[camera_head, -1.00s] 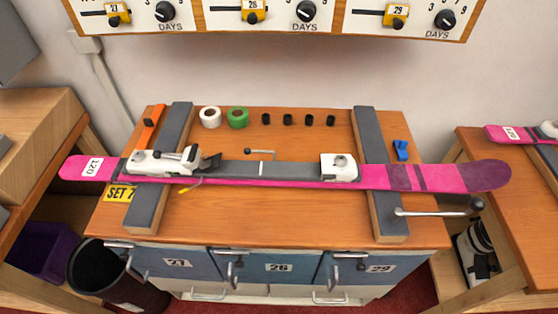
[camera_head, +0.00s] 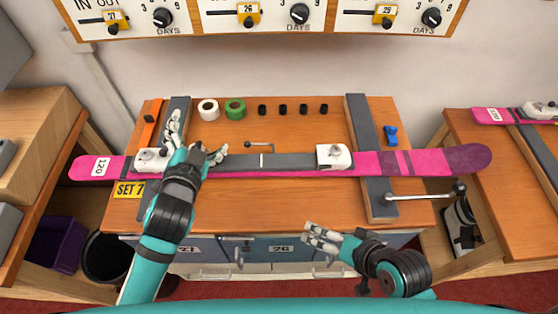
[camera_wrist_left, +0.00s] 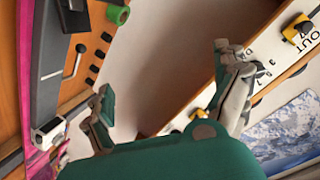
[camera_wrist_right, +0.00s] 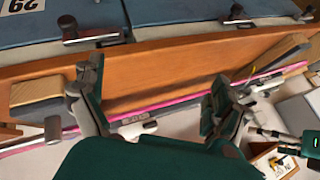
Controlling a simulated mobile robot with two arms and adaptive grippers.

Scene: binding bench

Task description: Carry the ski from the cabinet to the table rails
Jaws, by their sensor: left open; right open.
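The pink and grey ski (camera_head: 430,162), marked 120, lies across both grey table rails: the left rail (camera_head: 179,106) and the right rail (camera_head: 357,112). It carries two white bindings. My left gripper (camera_head: 196,138) is open at the left binding and hides part of it; I cannot tell whether it touches. In the left wrist view its fingers (camera_wrist_left: 163,70) are spread with nothing between them, and the ski (camera_wrist_left: 28,60) runs along the left edge. My right gripper (camera_head: 312,238) is open and empty in front of the table's front edge, apart from the ski.
A crank handle (camera_head: 425,195) sticks out at the right rail. Tape rolls (camera_head: 235,109) and several black pegs stand along the table's back. Another pink ski (camera_head: 492,115) lies on the right-hand table. A black bin (camera_head: 105,257) stands at left. A dial panel (camera_head: 270,18) hangs above.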

